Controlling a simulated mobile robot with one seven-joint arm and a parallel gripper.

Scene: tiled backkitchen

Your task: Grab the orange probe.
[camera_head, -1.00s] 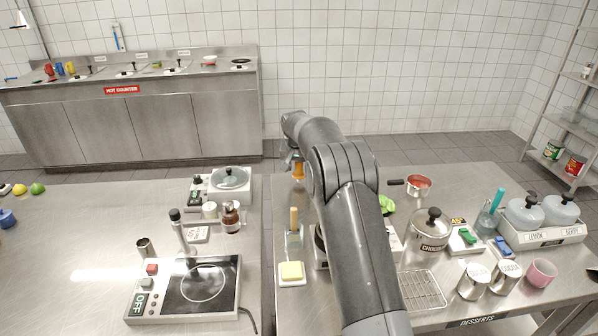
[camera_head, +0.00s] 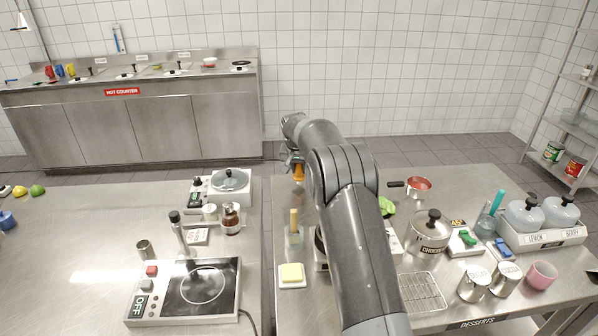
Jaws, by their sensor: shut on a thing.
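The orange probe (camera_head: 298,172) shows as a small orange piece at the far edge of the right-hand table, just left of my arm. My gripper (camera_head: 295,163) is around its top, pointing down, and is shut on it. My arm's wrist partly hides the probe and the fingers. I cannot tell whether the probe's lower end touches the table.
A red pan (camera_head: 418,186), a lidded pot (camera_head: 431,229) and a wire rack (camera_head: 422,290) lie right of my arm. A gap separates the two tables.

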